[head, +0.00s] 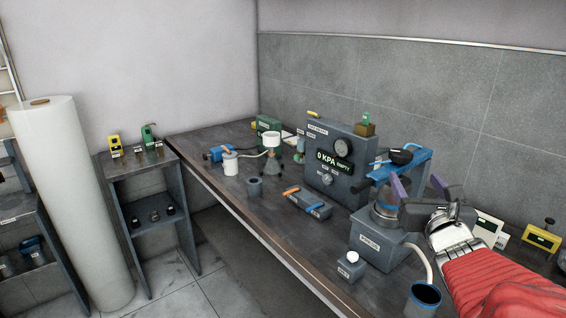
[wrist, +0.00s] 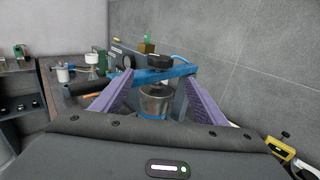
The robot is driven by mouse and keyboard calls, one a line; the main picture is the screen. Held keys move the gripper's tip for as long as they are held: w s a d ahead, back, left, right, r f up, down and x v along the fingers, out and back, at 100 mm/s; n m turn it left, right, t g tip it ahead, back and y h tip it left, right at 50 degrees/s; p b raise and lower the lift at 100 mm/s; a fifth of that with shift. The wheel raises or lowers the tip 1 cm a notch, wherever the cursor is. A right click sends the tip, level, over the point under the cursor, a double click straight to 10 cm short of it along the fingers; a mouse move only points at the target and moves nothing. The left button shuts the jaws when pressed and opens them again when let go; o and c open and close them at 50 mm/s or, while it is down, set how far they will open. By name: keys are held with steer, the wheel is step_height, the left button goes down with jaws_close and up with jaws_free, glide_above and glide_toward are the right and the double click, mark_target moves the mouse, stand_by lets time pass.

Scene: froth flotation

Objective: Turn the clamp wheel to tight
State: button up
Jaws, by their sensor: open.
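The clamp wheel, a black knob (head: 402,156), sits on top of a blue clamp bar (head: 414,163). In the wrist view the wheel (wrist: 158,60) is at top centre, with the blue bar (wrist: 165,74) under it and a metal pot (wrist: 154,103) with a blue band below. My gripper (head: 415,179) has two purple fingers and is open and empty. In the wrist view its fingertips (wrist: 158,77) lie on either side of the bar's middle, with the wheel between and just above them in the picture. Contact with the bar cannot be told. No mark on the wheel's setting is readable.
A grey gauge box (head: 338,160) reading 0 KPA EMPTY stands left of the clamp. A grey base (head: 376,240) is under the pot, with a hose and a dark cup (head: 424,299) in front. A yellow device (head: 541,238) stands right. The bench's left front is mostly clear.

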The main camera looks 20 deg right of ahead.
steer(key=shift+s+a, duration=0.15)
steer(key=shift+s, duration=0.15)
steer(key=w+d+f+n+t+y, duration=0.1)
steer(key=w+d+n+y, duration=0.1)
steer(key=d, duration=0.6)
steer(key=w+d+f+n+y, duration=0.1)
steer(key=d+y, duration=0.1)
steer(key=d, duration=0.6)
steer(key=a+r+n+y, duration=0.3)
steer(key=a+n+y, duration=0.3)
steer(key=y, duration=0.3)
steer(key=shift+w+a+g+y, duration=0.2)
steer(key=shift+a+g+y, duration=0.1)
steer(key=shift+y, duration=0.1)
steer(key=shift+w, duration=0.1)
